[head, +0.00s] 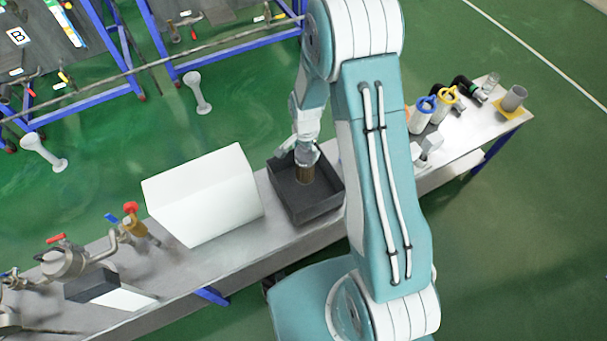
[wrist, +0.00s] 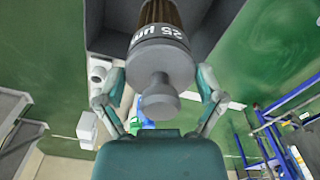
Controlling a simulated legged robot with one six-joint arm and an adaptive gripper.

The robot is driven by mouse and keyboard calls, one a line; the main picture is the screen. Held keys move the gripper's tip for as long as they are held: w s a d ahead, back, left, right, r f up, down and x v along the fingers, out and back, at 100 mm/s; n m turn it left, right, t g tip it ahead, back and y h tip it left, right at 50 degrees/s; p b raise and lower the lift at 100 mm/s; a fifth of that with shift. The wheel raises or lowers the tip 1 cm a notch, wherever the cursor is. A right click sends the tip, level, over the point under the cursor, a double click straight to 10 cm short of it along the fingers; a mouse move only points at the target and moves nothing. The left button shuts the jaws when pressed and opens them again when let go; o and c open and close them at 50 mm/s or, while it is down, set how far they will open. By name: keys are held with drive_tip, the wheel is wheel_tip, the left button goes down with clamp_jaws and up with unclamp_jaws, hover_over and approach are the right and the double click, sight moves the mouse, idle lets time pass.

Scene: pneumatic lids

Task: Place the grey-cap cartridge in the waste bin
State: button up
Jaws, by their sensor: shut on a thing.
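The grey-cap cartridge has a brown pleated body and a grey cap with a round knob. In the wrist view its cap (wrist: 160,62) is close up, with "25" lettering on the rim. My gripper (wrist: 160,84) is shut on the cap, one finger on each side. In the head view my gripper (head: 306,152) holds the cartridge (head: 305,174) upright, brown body downward, over or inside the dark grey open bin (head: 318,211). I cannot tell whether the cartridge's lower end touches the bin floor.
Valves and pipe fittings (head: 75,262) are further left. Housings with blue and yellow rings (head: 424,116) and a grey cup (head: 514,97) stand at the right end.

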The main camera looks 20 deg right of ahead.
wheel_tip(320, 180, down, 8)
idle(0.4)
drive_tip(key=o, duration=1)
drive_tip(key=shift+f, duration=0.1)
drive_tip(key=shift+o, duration=0.2)
